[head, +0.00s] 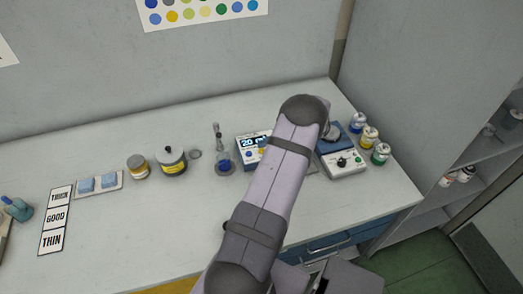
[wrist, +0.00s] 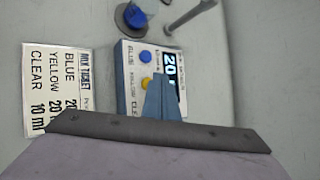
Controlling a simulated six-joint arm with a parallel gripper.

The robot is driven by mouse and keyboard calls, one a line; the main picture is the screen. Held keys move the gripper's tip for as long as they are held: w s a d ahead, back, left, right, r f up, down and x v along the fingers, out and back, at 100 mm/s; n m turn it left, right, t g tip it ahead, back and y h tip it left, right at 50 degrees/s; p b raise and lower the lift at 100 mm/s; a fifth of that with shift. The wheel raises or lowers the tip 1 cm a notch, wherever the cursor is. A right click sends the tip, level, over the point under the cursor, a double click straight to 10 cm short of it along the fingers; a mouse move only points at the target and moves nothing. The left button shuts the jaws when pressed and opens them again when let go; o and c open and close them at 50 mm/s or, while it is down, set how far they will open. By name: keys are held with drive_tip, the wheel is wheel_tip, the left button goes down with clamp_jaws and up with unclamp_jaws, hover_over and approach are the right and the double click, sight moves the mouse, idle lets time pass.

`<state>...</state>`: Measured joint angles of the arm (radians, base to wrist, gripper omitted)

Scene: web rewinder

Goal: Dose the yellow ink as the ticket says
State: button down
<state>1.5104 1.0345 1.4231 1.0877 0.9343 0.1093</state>
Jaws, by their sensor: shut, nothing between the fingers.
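The ink ticket (wrist: 58,85) in the wrist view reads BLUE 20, YELLOW 20 ml and CLEAR 10 ml. The white and blue dosing unit (wrist: 125,75) has a lit display (wrist: 169,67) showing 20, a blue button (wrist: 144,56) and a yellow button (wrist: 146,84). It also shows in the head view (head: 243,157), partly behind my arm. My gripper (wrist: 161,78) is shut and empty, its tips over the unit beside the yellow button; contact cannot be told. A clear button is not visible. A vessel with blue ink (head: 223,162) stands left of the unit.
A grey and yellow can (head: 173,162) and an amber jar (head: 138,167) stand further left. A white and blue device (head: 344,164) and several ink bottles (head: 369,138) stand at right. The front left of the bench (head: 130,235) is clear.

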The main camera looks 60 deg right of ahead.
drive_tip(key=shift+f+b, duration=0.8)
drive_tip(key=shift+b, duration=0.2)
idle(0.8)
drive_tip(key=shift+r, duration=0.1)
idle(0.3)
drive_tip(key=shift+r+p, duration=0.45)
drive_tip(key=shift+r, duration=0.25)
wheel_tip(320, 180, up, 5)
drive_tip(key=p, duration=0.2)
drive_tip(key=shift+p, duration=0.4)
idle(0.7)
